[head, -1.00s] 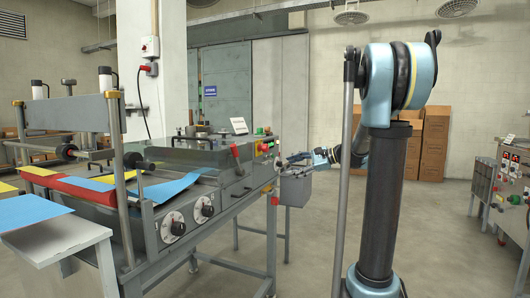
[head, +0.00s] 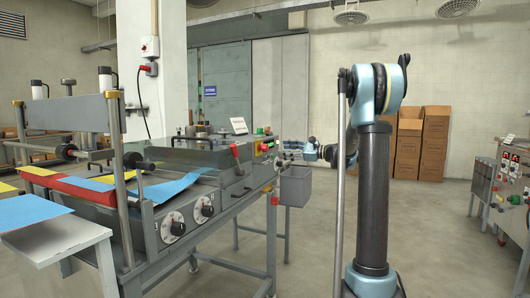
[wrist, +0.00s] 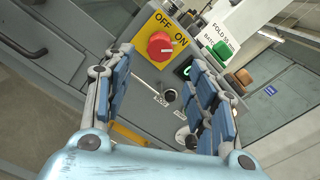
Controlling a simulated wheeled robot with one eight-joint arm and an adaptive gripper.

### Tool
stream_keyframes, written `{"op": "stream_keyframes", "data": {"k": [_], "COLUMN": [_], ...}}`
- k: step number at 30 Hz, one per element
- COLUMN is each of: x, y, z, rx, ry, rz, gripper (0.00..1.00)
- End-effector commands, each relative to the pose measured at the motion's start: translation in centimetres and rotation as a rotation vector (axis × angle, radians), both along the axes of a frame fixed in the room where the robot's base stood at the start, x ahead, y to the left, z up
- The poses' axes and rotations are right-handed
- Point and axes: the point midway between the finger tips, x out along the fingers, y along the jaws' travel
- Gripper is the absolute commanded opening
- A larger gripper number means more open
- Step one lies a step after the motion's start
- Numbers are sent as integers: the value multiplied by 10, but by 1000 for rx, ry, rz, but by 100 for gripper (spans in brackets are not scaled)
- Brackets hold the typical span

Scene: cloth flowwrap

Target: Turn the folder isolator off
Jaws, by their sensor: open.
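In the wrist view, a red rotary isolator knob (wrist: 160,46) sits on a yellow plate (wrist: 157,20) marked OFF and ON. A pale mark shows on the right side of the knob, roughly on the ON side. My gripper (wrist: 160,62) is open, with one blue-padded finger on each side of the knob in the picture. The fingers look apart from it and hold nothing. In the head view, my gripper (head: 287,157) is at the right end of the folding machine, beside its control panel (head: 264,148). The knob is too small to read there.
In the wrist view, a green button (wrist: 222,50), an orange button (wrist: 243,77) and a small black knob (wrist: 170,95) are close by. A grey bin (head: 296,186) hangs below my gripper. Floor right of the machine is clear.

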Motion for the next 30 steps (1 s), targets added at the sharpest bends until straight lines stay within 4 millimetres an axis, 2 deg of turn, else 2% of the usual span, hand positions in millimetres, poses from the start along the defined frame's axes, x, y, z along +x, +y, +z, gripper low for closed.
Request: {"op": "stream_keyframes", "data": {"k": [1,15,21,30], "x": [3,30,36,39], "y": [10,84,102,106], "z": [0,0,0,0], "rx": [0,-1,-1,-1], "ry": [0,-1,-1,-1], "rz": [4,3,2,0], "gripper": [52,52,52,52]}}
